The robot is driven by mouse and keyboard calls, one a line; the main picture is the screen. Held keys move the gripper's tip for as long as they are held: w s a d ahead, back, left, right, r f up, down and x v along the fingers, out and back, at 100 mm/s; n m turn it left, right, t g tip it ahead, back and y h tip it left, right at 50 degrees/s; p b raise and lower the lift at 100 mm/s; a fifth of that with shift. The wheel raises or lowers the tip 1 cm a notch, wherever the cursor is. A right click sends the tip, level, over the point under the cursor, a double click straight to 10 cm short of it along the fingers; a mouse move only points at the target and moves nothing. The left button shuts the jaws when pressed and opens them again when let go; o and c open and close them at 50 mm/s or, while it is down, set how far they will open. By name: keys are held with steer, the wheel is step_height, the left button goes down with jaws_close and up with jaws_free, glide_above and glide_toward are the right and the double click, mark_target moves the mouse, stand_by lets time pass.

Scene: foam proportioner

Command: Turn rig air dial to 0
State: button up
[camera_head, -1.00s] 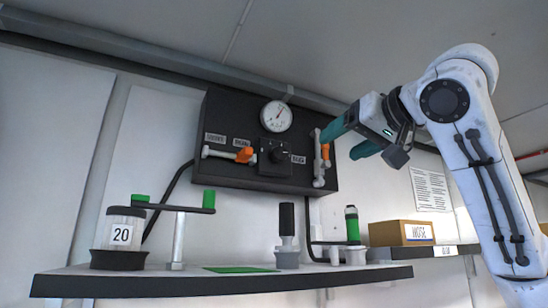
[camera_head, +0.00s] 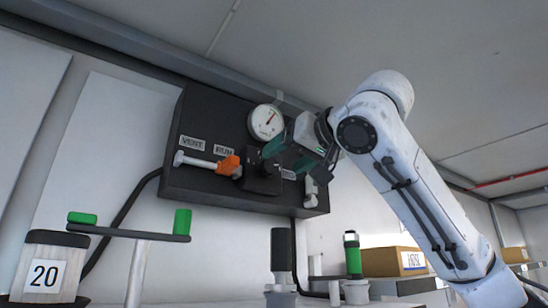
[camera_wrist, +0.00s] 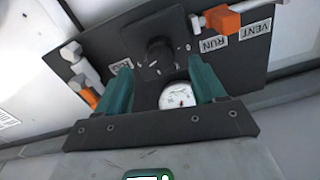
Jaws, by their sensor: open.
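The black panel (camera_head: 215,125) hangs on the wall. Its dial, a black round knob (camera_wrist: 159,50) on a square dark plate with small white marks around it, shows in the wrist view. The mark the knob points at is too small to read. In the head view my gripper (camera_head: 285,157) partly covers the dial plate (camera_head: 261,184). My gripper (camera_wrist: 160,68) is open, its two teal fingers reaching toward the panel on either side of the knob in the wrist view. The knob appears beyond the fingertips; contact cannot be told.
A white round gauge (camera_head: 266,121) sits above the dial. Orange-handled valve levers flank it, the left one (camera_head: 228,165) under VENT and RUN labels.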

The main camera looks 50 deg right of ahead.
mark_target(271, 166)
steer(key=shift+p+x, duration=0.7)
steer(key=shift+x, duration=1.6)
steer(key=c, duration=1.1)
steer(key=shift+o, duration=0.2)
